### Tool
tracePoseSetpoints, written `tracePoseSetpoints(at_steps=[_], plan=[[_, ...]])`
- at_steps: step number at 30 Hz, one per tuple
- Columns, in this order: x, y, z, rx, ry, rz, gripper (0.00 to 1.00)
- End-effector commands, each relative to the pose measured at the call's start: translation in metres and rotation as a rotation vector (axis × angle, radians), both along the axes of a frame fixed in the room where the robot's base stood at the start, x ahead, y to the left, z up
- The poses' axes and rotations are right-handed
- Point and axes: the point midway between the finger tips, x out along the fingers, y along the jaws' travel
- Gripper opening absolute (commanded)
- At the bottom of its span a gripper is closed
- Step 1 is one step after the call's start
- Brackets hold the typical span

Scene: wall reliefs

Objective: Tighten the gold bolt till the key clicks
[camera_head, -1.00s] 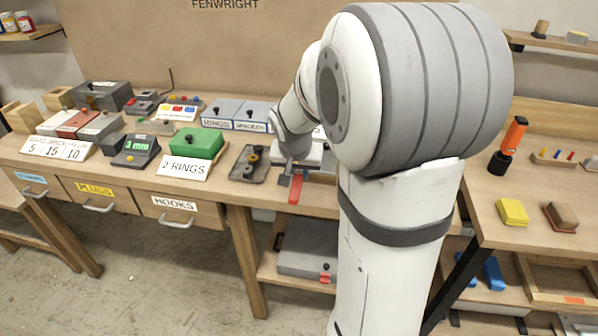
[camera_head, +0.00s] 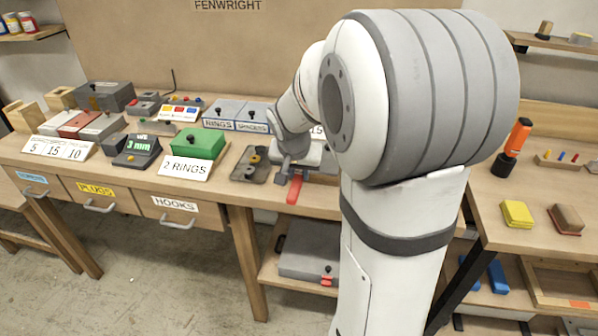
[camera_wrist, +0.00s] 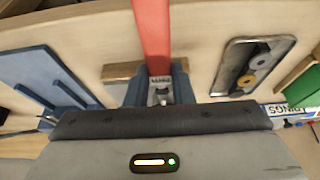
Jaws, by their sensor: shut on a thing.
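A red-handled key (camera_head: 294,190) sticks out over the front edge of the bench. Its red handle also fills the top middle of the wrist view (camera_wrist: 152,35). My gripper (camera_head: 286,168) is shut on the key near the grey end of the handle. In the wrist view my gripper (camera_wrist: 160,88) has its fingers on either side of the key's small metal part. I cannot make out the gold bolt in either view; my arm and gripper hide that part of the bench.
A grey tray (camera_head: 237,165) with a few rings lies just left of my gripper. A green box (camera_head: 200,142) and a "2 RINGS" card (camera_head: 185,168) stand further left. A grey case (camera_head: 305,262) sits on the shelf below. The floor in front is clear.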

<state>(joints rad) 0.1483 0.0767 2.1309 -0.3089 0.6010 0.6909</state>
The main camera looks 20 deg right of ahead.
Motion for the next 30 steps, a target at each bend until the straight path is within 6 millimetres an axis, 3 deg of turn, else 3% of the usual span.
tracePoseSetpoints(at_steps=[30], plan=[[0.0041, 0.0045, 0.0002, 0.0, -0.004, -0.053, 0.0]])
